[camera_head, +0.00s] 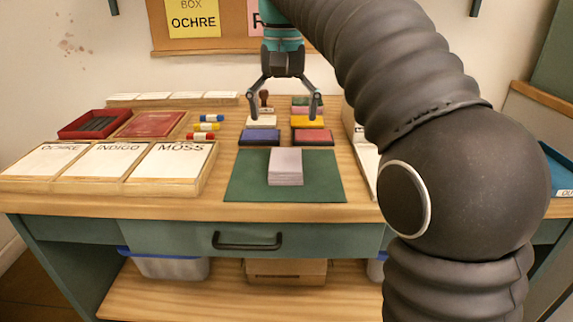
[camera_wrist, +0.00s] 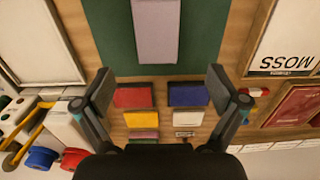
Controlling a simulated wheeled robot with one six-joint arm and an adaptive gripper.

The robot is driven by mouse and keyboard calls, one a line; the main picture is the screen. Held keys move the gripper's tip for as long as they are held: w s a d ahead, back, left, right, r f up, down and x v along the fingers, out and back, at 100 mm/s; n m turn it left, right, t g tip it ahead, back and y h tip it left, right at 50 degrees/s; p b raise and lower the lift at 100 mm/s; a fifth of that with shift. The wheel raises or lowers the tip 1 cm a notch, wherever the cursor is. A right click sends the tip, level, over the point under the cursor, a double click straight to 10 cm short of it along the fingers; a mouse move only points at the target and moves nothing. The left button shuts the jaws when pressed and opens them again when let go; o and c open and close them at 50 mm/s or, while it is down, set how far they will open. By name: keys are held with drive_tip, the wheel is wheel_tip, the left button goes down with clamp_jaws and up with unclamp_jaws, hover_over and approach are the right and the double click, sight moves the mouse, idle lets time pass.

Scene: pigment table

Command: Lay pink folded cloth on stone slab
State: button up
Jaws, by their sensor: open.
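A pale mauve-pink stack of flat layers (camera_head: 286,167) lies on a dark green mat (camera_head: 243,187); it also shows at the top of the wrist view (camera_wrist: 156,28). I cannot tell whether it is folded cloth. A small pink flat piece (camera_head: 300,109) lies far back in the right row of coloured pads, and also in the wrist view (camera_wrist: 145,134). No stone slab can be told for certain. My gripper (camera_head: 283,117) is open and empty, above the pads and behind the green mat; its two fingers show in the wrist view (camera_wrist: 161,86).
Blue (camera_head: 259,137), red (camera_head: 312,137), yellow (camera_head: 307,122) and white pads stand close together under my gripper. Labelled trays (camera_head: 122,160), a red box (camera_head: 94,124) and small paint tubes (camera_head: 207,126) are at left. The mat beside the stack is bare.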

hover_over(285, 159)
drive_tip(key=f, duration=0.4)
drive_tip(key=shift+w+a+f+b, duration=0.1)
drive_tip(key=shift+w+b, duration=0.25)
drive_tip(key=shift+s+d+f+b, duration=0.1)
drive_tip(key=shift+f+b, duration=0.1)
drive_tip(key=shift+f, duration=0.7)
drive_tip(key=shift+s+d+f+b, duration=0.1)
drive_tip(key=shift+s+f+b, duration=0.05)
drive_tip(key=shift+f, duration=0.75)
drive_tip(key=shift+s+f+b, duration=0.1)
drive_tip(key=shift+f+b, duration=0.1)
drive_tip(key=shift+f, duration=0.7)
drive_tip(key=c, duration=1.2)
drive_tip(key=shift+o, duration=0.2)
drive_tip(key=shift+r, duration=0.15)
